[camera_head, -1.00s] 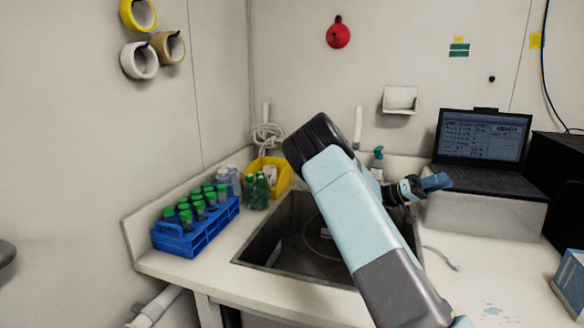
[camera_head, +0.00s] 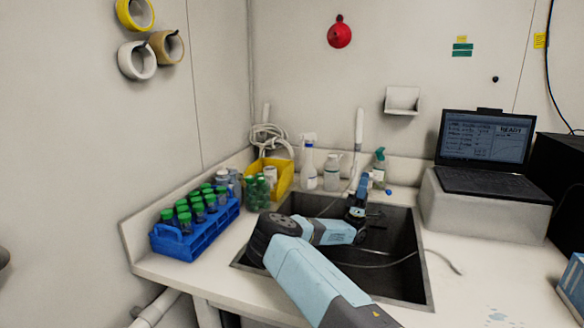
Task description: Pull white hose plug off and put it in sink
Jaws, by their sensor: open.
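The sink (camera_head: 425,262) is a dark basin set in the white counter. A thin grey hose (camera_head: 395,262) crosses it and runs over its right rim onto the counter. A slim white upright piece (camera_head: 359,130) rises behind the sink against the back wall; I cannot tell whether it is the white hose plug. No other plug is clearly seen. My gripper (camera_head: 364,184) is over the back of the sink, in front of and below the white piece, with its blue fingers pointing up. It is open, and I see nothing held. My arm hides part of the sink.
A blue rack (camera_head: 185,243) of green-capped tubes stands left of the sink. A yellow bin (camera_head: 283,182), a spray bottle (camera_head: 309,168), a white bottle (camera_head: 332,172) and a green-topped bottle (camera_head: 379,168) line the back. A laptop (camera_head: 485,150) stands right on a raised block.

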